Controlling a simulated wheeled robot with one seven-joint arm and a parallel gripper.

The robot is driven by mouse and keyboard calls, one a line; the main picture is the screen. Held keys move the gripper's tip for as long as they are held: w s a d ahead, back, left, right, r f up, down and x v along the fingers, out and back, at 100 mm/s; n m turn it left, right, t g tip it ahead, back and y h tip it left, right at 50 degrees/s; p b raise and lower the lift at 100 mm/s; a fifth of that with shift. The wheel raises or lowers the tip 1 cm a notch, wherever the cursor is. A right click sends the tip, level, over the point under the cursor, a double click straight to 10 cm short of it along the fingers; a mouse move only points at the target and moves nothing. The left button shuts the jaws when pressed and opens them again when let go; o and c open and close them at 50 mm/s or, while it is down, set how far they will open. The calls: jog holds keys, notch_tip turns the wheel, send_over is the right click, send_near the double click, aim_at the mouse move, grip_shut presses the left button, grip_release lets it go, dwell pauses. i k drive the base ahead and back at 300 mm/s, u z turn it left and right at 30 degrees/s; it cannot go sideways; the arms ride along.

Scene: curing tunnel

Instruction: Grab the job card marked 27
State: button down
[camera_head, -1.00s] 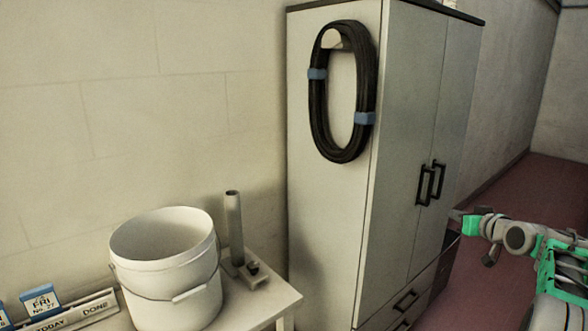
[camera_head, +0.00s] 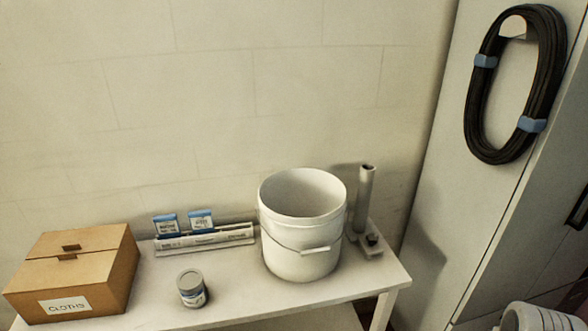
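Two blue-topped job cards stand in a white rack (camera_head: 240,238) on the table against the wall. The left card (camera_head: 166,226) and the right card (camera_head: 200,221) are close together, and their print is too small to read now. In the earlier view, the card nearer the rack's DONE label reads FRI No. 27; its place matches the right card. My gripper is not in view. A pale rounded part of my arm shows at the lower right corner.
A bucket (camera_head: 300,250) stands right of the rack, with an upright tube (camera_head: 364,200) beyond it. A small tin (camera_head: 191,288) sits in front of the rack. A CLOTHS box (camera_head: 105,275) is at left. A cabinet (camera_head: 470,220) with a hanging cable coil (camera_head: 480,100) stands at right.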

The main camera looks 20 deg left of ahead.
aim_at(201, 222)
jog(key=u, duration=0.75)
jog(key=k, duration=0.2)
jog(key=u, duration=1)
jog(key=k, duration=0.65)
jog(key=u, duration=0.65)
jog(key=i, duration=0.5)
jog(key=u, duration=0.95)
jog(key=i, duration=0.8)
jog(key=z, duration=0.65)
jog(key=i, duration=0.8)
jog(key=z, duration=0.9)
